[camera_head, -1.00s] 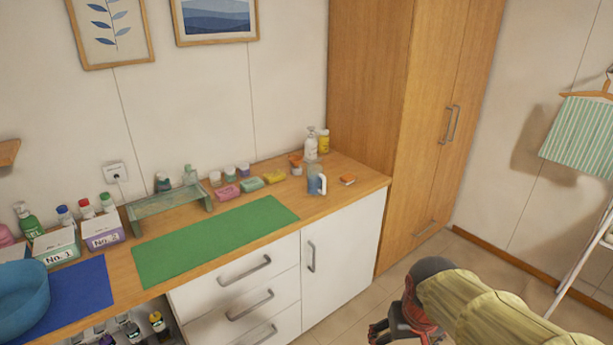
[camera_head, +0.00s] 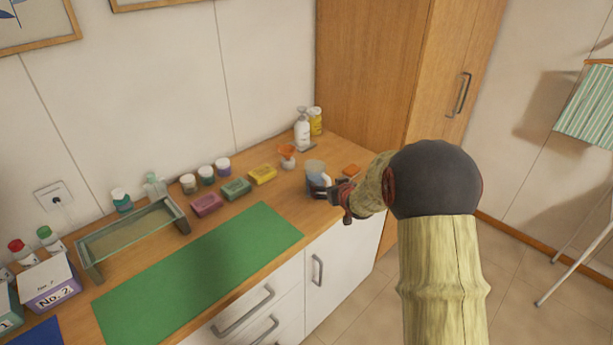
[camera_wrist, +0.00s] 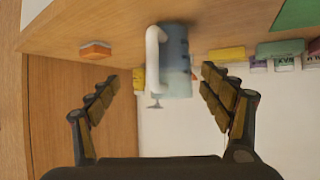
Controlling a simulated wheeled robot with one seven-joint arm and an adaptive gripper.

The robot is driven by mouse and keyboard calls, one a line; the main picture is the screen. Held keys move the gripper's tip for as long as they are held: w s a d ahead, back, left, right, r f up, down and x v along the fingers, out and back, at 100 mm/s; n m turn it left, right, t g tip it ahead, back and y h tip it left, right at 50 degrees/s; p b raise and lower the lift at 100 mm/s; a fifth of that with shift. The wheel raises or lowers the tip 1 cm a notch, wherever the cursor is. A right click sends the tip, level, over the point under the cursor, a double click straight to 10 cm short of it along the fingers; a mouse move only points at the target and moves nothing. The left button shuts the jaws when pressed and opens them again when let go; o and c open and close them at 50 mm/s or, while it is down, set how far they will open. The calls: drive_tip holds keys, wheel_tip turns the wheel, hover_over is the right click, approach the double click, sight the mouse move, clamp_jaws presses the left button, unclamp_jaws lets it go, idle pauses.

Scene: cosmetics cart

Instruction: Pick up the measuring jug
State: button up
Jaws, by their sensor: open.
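The measuring jug (camera_head: 314,168) is a small bluish translucent jug with a white handle. It stands on the wooden counter near its right front edge. My gripper (camera_head: 328,190) is at the jug's right front side in the head view, and its fingers partly cover the jug's lower part. In the wrist view the picture is upside down, and the jug (camera_wrist: 177,62) shows between the two spread fingers (camera_wrist: 160,88), with its handle towards the left finger. The fingers are open and empty. Whether they touch the jug cannot be told.
An orange block (camera_head: 351,170) lies right of the jug. An orange-topped item (camera_head: 287,158), a white pump bottle (camera_head: 302,132) and a yellow bottle (camera_head: 315,122) stand behind. A yellow soap (camera_head: 262,175) lies left. The green mat (camera_head: 200,268) is bare.

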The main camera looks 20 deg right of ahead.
sight(319, 173)
drive_tip(key=r, duration=0.1)
drive_tip(key=w+a+r+t, duration=0.1)
drive_tip(key=shift+w+r+t+y, duration=0.2)
drive_tip(key=shift+r+t+y, duration=0.1)
drive_tip(key=shift+r, duration=0.1)
drive_tip(key=x, duration=0.2)
drive_tip(key=shift+w+f+b, duration=0.25)
drive_tip(key=shift+w+b, duration=0.05)
drive_tip(key=shift+b, duration=0.05)
drive_tip(key=x, duration=0.2)
drive_tip(key=b+x, duration=0.1)
drive_tip(key=x, duration=0.2)
drive_tip(key=shift+a+r+b, duration=0.2)
drive_tip(key=shift+b, duration=0.1)
drive_tip(key=c, duration=0.3)
drive_tip(key=shift+r, duration=0.15)
clamp_jaws()
